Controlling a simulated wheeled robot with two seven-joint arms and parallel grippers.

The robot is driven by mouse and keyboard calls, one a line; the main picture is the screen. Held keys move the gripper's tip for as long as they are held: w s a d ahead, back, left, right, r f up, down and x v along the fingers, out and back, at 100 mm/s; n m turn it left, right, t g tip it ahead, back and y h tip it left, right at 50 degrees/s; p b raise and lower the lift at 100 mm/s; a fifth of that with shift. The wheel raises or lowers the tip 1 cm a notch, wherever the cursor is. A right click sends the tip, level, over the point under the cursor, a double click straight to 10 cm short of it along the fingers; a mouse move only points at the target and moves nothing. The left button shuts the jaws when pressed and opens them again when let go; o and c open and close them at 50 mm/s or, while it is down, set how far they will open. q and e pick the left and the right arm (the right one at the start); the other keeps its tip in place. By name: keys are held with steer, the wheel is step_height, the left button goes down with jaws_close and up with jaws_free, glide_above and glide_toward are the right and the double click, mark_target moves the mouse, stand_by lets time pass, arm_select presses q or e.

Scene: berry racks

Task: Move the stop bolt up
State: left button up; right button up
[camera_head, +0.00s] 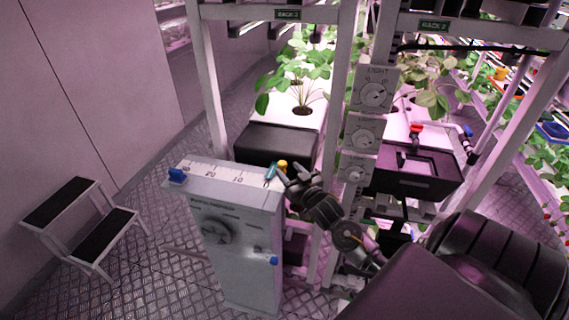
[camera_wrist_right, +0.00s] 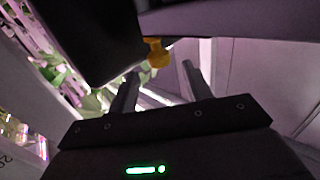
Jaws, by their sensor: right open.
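A grey cabinet (camera_head: 255,240) with a numbered scale along its top stands at the lower middle of the head view. A small yellow knob (camera_head: 282,164) shows at the right end of that top, beside a teal piece (camera_head: 270,171); it may be the stop bolt, but I cannot be sure. My right gripper (camera_head: 288,172) is close to the yellow knob. In the right wrist view the yellow knob (camera_wrist_right: 156,52) shows ahead of and between the open fingers (camera_wrist_right: 160,72), seemingly not gripped. The knob's lower part is hidden in the head view. My left gripper is out of view.
A blue knob (camera_head: 176,175) sits at the scale's left end, and a dial (camera_head: 215,230) and blue knob (camera_head: 274,261) are on the cabinet front. Rack posts with light dials (camera_head: 373,93) stand close on the right. A step stool (camera_head: 85,225) stands at left.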

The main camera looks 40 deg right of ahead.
mark_target(285, 165)
steer(key=shift+w+d, duration=0.15)
steer(key=shift+w, duration=0.75)
steer(key=shift+w+d, duration=0.15)
steer(key=shift+w, duration=0.7)
steer(key=shift+p, duration=0.3)
jaws_close()
